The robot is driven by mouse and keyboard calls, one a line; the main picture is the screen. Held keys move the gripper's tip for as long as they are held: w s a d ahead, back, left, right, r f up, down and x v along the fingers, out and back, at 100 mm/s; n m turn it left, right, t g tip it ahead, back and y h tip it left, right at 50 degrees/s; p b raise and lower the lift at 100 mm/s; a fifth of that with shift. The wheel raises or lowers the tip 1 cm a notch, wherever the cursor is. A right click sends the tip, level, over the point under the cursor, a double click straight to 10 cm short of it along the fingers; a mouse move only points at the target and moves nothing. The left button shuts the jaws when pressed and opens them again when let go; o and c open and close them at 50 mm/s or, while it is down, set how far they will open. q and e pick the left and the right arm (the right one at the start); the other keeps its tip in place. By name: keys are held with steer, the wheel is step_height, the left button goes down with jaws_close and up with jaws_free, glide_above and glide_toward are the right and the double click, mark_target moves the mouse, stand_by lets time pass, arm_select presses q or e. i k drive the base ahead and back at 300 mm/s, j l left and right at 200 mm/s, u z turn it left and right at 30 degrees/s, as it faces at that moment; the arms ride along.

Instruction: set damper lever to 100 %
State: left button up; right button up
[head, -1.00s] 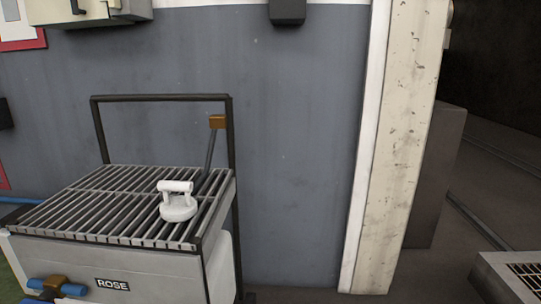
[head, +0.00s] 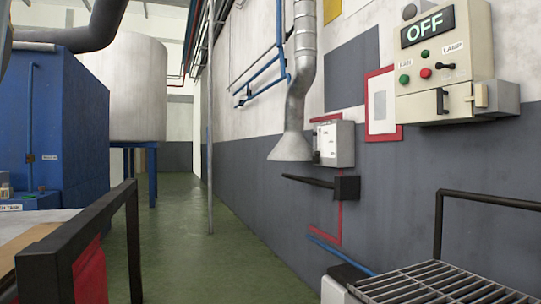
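A light grey box (head: 333,143) with small white marks on its front hangs on the right wall beside the duct's flared hood. A small dark part (head: 317,156) at its lower left edge may be the damper lever; its setting is too small to read. Below it, a dark bar (head: 308,181) sticks out to the left from a black wall block (head: 347,188); I cannot tell if this is a lever. Neither of my grippers is in view.
A silver duct with a hood (head: 291,146) comes down the wall. A control panel (head: 443,60) reads OFF. A slatted grate (head: 432,284) fills the lower right. A dark frame (head: 90,240) stands near left. The green aisle floor (head: 185,235) is clear, beside a thin pole (head: 210,120).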

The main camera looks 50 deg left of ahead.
mark_target(316, 159)
steer(key=u, duration=1.35)
steer(key=i+j+u, duration=0.25)
steer(key=i+u, duration=0.25)
steer(key=i, duration=0.2)
steer(key=i+u, duration=0.2)
steer(key=i, duration=2.75)
steer(key=i+z, duration=0.4)
steer(key=i+j+z, duration=0.3)
steer(key=i+z, duration=0.15)
steer(key=i+j+z, duration=0.4)
steer(key=i, duration=0.05)
